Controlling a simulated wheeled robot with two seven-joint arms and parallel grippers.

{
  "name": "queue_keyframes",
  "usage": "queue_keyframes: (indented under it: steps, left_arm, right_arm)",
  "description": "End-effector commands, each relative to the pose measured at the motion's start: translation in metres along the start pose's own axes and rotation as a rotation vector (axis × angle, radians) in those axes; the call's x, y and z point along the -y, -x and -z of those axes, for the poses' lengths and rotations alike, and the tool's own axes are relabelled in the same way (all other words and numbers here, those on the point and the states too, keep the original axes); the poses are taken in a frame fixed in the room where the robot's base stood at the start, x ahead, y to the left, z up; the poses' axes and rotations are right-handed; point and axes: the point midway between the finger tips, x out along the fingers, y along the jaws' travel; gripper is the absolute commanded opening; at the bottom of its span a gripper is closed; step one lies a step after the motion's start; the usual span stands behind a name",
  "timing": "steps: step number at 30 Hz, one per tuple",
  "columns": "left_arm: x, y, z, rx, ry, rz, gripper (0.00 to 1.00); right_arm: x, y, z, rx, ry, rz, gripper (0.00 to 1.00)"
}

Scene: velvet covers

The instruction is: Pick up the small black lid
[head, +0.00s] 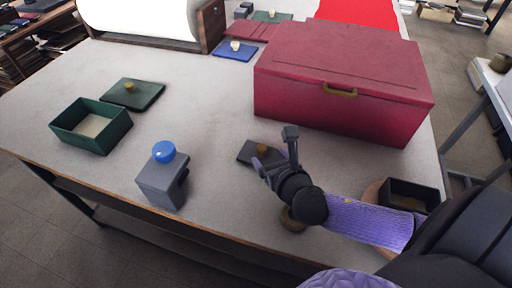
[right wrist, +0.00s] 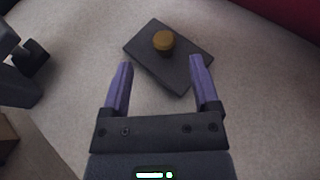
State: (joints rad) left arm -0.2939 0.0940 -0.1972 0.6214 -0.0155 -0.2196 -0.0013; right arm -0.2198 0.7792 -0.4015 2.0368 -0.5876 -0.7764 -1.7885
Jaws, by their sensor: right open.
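The small black lid (head: 246,153) lies flat on the table in front of the red box. It has a round brass-coloured knob (head: 262,149). In the right wrist view the lid (right wrist: 190,68) sits just beyond and partly between my fingertips, with its knob (right wrist: 163,41) ahead of them. My right gripper (head: 272,160) is open and empty beside the lid; it also shows in the right wrist view (right wrist: 163,75) with its two purple fingers spread. In the head view the gripper hides part of the lid. My left gripper is not in view.
A large red box (head: 345,90) stands behind the lid. A grey block with a blue ball (head: 163,180) stands left. A green open box (head: 91,128) and green lid (head: 134,94) lie farther left. A black open box (head: 408,195) is at right. The table's middle is clear.

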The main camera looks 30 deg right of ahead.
Motion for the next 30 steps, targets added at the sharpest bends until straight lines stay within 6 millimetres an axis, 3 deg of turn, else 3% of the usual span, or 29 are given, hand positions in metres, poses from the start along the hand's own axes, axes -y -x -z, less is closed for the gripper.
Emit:
queue_keyframes:
  steps: [3, 10, 18, 30]
  left_arm:
    - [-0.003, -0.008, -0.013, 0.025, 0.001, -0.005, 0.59]
    - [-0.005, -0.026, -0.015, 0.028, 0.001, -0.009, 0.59]
    - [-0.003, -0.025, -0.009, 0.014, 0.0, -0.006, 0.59]
    - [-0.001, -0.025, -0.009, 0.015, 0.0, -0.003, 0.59]
  right_arm:
    - [0.001, -0.019, 0.003, 0.0, -0.004, 0.002, 0.78]
    - [0.003, -0.063, 0.004, 0.0, -0.005, 0.002, 0.78]
    - [0.003, -0.069, 0.002, -0.003, -0.005, 0.0, 0.78]
    - [0.003, -0.069, 0.002, -0.003, -0.006, 0.001, 0.0]
